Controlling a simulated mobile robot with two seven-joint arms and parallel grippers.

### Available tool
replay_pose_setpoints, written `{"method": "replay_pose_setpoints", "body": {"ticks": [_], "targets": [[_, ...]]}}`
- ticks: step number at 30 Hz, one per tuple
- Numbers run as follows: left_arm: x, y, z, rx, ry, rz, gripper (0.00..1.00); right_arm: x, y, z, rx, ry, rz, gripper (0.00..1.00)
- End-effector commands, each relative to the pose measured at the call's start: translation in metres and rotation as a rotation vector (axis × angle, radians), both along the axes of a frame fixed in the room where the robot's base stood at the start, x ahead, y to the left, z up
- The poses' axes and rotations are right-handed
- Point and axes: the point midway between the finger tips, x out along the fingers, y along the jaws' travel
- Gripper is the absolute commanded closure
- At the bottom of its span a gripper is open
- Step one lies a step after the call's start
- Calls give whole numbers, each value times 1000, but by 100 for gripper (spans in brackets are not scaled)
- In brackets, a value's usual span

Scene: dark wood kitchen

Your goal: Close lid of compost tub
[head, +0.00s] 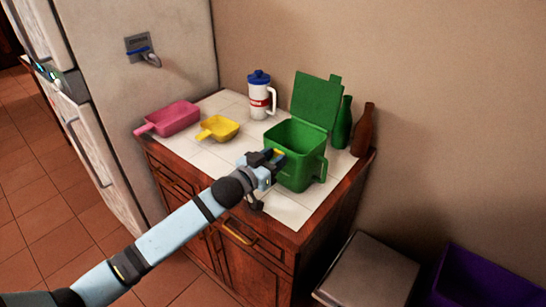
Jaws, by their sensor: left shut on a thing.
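The green compost tub (303,178) stands upright on the tiled counter, with a handle on its right side. Its lid (317,101) is open and stands up at the back of the tub. My left gripper (274,157) is at the tub's left front side, overlapping its upper edge in the picture. It is shut, seemingly on the tub's edge. A small yellow patch shows at its fingertips, and I cannot tell what it is. The exact contact is hidden. My right gripper is not in view.
A pink scoop (172,117), a yellow scoop (218,128) and a white jug with a blue lid (260,100) stand left of the tub. A green bottle (343,123) and a brown bottle (363,132) stand close at right. A purple crate (490,280) is at lower right.

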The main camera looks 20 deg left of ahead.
Motion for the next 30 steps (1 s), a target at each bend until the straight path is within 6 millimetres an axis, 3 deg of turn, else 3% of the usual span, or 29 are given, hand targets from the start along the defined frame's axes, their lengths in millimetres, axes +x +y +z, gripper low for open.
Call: {"method": "replay_pose_setpoints", "body": {"ticks": [1,2,5,17,30], "targets": [[0,0,0,0,0,0,100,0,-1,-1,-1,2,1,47],[0,0,0,0,0,0,59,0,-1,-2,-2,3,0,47],[0,0,0,0,0,0,36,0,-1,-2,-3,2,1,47],[-8,3,-1,0,1,0,36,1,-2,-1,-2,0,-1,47],[-93,39,-2,1,3,0,36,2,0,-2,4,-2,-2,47]]}}
